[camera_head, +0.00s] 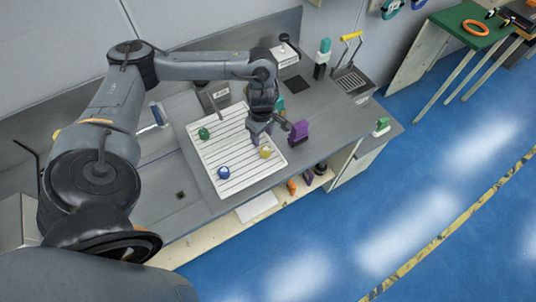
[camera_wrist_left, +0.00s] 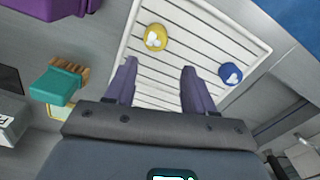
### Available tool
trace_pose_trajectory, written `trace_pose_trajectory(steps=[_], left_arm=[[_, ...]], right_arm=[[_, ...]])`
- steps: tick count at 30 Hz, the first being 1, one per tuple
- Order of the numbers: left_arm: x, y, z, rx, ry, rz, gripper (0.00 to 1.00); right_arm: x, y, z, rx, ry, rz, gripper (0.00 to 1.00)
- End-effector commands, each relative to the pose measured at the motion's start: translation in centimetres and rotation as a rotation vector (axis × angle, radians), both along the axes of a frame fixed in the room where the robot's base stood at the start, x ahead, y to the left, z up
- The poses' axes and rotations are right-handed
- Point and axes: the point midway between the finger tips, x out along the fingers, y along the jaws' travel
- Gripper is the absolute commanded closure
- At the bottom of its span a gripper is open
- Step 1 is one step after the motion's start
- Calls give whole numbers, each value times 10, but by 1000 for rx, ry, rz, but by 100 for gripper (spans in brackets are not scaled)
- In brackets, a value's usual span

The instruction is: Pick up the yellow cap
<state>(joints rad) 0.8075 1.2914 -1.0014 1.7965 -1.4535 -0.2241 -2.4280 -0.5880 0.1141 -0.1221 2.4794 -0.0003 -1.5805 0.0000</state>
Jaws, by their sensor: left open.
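The yellow cap (camera_head: 265,153) lies on the white ribbed tray (camera_head: 236,184) near its right edge. In the left wrist view the yellow cap (camera_wrist_left: 155,38) is ahead of the fingertips, nearer the left finger. My left gripper (camera_head: 256,137) is above the tray, just behind and left of the cap in the head view. It is open and empty; its two purple-grey fingers (camera_wrist_left: 158,76) stand apart with bare tray between them. My right gripper is not in view.
A blue cap (camera_head: 223,172) and a green cap (camera_head: 204,133) lie on the same tray; the blue one (camera_wrist_left: 230,74) shows in the wrist view. A purple object (camera_head: 299,131) stands just right of the tray. A teal-headed brush (camera_wrist_left: 57,86) is beside my left gripper.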

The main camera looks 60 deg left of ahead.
Motion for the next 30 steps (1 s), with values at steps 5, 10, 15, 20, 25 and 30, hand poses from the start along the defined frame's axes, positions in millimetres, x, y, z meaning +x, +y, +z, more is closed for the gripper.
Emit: trace_pose_trajectory(steps=[5,10,15,20,25,30], left_arm=[[3,-2,-24,-2,-6,-1,46],[3,-1,-42,-2,-7,0,46],[3,-2,-51,-3,-8,-2,46],[4,-1,-63,-2,-7,0,46],[5,0,-87,-3,-6,-1,46],[5,0,-100,-2,-8,-1,46]], right_arm=[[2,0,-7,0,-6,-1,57],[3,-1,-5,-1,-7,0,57],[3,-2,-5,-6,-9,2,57],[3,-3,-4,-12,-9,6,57],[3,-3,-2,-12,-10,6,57],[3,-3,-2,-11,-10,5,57]])
